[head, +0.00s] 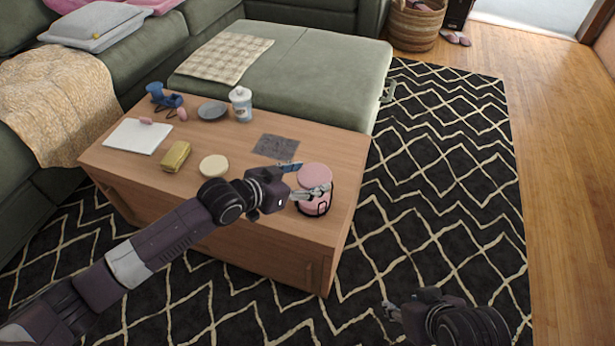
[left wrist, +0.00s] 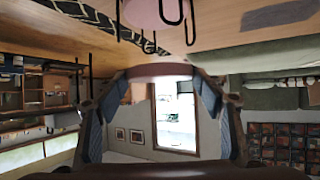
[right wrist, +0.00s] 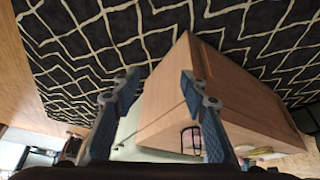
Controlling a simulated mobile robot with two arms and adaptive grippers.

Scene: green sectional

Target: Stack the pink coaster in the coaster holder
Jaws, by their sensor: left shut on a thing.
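My left gripper (head: 312,191) is shut on the pink coaster (head: 314,175), whose edge shows between the fingers in the left wrist view (left wrist: 163,70). It holds the coaster over the right end of the coffee table, at the coaster holder. The black wire coaster holder (head: 330,204) stands there with another pink disc (head: 312,206) in it. In the left wrist view the holder's wires (left wrist: 182,14) and its pink disc (left wrist: 145,12) show at the top. Whether the held coaster touches the stack is unclear. My right gripper (right wrist: 158,95) is open and empty, off the table's right side.
The wooden coffee table (head: 255,237) also bears a dark square mat (head: 275,146), a cream disc (head: 214,166), a yellow block (head: 176,156), a white bottle (head: 241,104), a grey dish (head: 212,111) and a blue object (head: 163,96).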

